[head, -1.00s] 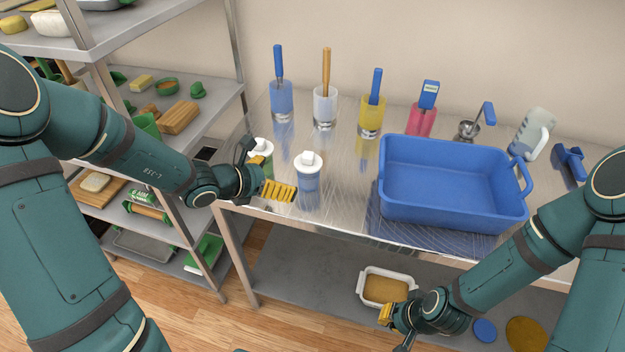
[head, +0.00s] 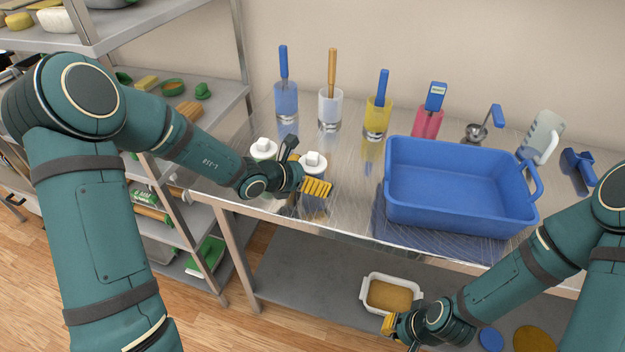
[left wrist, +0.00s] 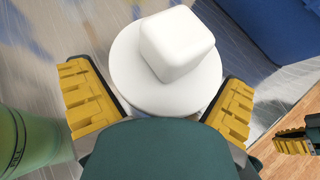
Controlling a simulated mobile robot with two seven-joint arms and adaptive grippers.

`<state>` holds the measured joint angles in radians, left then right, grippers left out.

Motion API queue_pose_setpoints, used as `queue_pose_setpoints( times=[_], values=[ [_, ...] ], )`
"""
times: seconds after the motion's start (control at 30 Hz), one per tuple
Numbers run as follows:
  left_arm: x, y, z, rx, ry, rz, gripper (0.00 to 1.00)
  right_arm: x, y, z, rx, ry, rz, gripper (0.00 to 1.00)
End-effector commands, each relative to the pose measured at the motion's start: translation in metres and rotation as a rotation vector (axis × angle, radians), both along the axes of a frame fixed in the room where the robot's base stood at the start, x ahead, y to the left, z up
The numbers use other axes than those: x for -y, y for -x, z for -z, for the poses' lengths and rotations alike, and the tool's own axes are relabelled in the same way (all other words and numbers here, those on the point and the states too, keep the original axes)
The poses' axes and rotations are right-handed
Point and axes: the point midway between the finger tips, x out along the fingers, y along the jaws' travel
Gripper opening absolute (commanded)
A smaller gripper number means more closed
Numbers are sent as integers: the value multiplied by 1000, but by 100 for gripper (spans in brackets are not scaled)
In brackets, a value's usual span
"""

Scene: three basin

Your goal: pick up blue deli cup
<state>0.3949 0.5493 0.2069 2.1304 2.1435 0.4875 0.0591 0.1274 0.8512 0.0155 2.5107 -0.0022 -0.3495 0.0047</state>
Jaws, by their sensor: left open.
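The blue deli cup (head: 313,159) has a white lid with a blocky white knob. It stands upright near the table's front left edge, its blue body mostly hidden by my left gripper (head: 304,168). In the left wrist view the cup's white lid (left wrist: 165,62) lies between and ahead of the open yellow fingers (left wrist: 160,102). I cannot tell whether they touch the cup. A similar green lidded cup (left wrist: 28,140) stands just left of the gripper; its white lid (head: 263,149) shows in the head view. My right gripper (head: 398,330) hangs low, in front of the lower shelf.
A large blue basin (head: 460,215) stands to the right on the steel table (head: 340,210). Several coloured cups with utensils, such as the yellow cup (head: 377,120), line the back. A white dish (head: 390,293) sits on the lower shelf. A stocked rack stands left.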

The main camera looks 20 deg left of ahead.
Motion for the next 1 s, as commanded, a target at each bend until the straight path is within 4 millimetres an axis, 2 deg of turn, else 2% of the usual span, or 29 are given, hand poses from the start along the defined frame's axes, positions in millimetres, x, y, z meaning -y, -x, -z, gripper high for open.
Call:
queue_pose_setpoints(
  times=[0.07,0.1,0.3,0.73,0.87,1.0],
  values=[
    [0,0,0,0,0,0,100,0,0,0,0,0,0,0],
    [0,0,0,0,0,0,93,0,0,0,0,0,0,0],
    [0,0,0,0,0,0,25,0,0,0,0,0,0,0],
    [0,0,-4,1,1,0,23,0,0,-1,0,0,0,0],
    [-1,0,-21,3,-1,-1,23,0,1,-7,-2,0,-1,0],
    [0,0,-50,5,-1,1,23,0,1,-16,-2,0,0,0]
  ],
)
